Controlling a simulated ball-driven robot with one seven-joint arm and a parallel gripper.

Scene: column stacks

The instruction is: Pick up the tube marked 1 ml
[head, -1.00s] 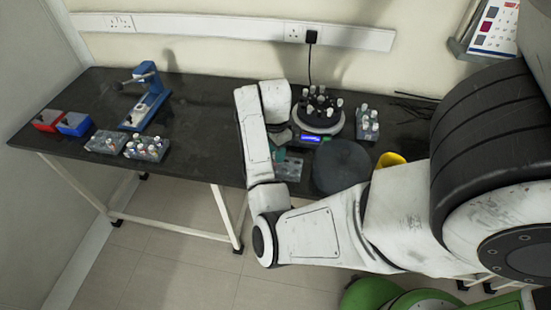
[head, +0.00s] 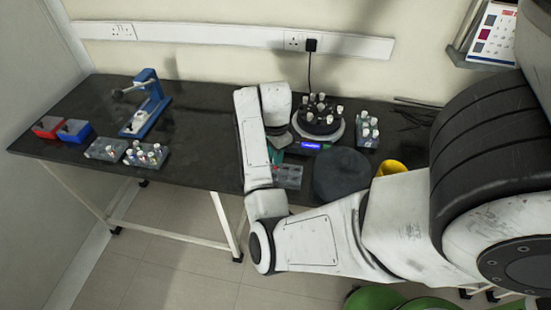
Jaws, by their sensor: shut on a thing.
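My arm reaches over the bench, and my gripper (head: 279,132) points down just left of the round black tube holder (head: 319,121). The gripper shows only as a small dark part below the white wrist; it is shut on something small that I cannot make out. Several white-capped tubes stand in the round holder. More capped tubes stand in a grey rack (head: 367,141) on its right and in a grey rack (head: 157,158) at the left. The markings are too small to read, so I cannot tell which tube is 1 ml.
A grey block (head: 290,178) lies at the front edge beside a dark round object (head: 341,175). A yellow container (head: 390,168) is to the right. A blue stand (head: 146,105), blue box (head: 74,131) and red box (head: 46,127) are at the left. The bench's middle left is clear.

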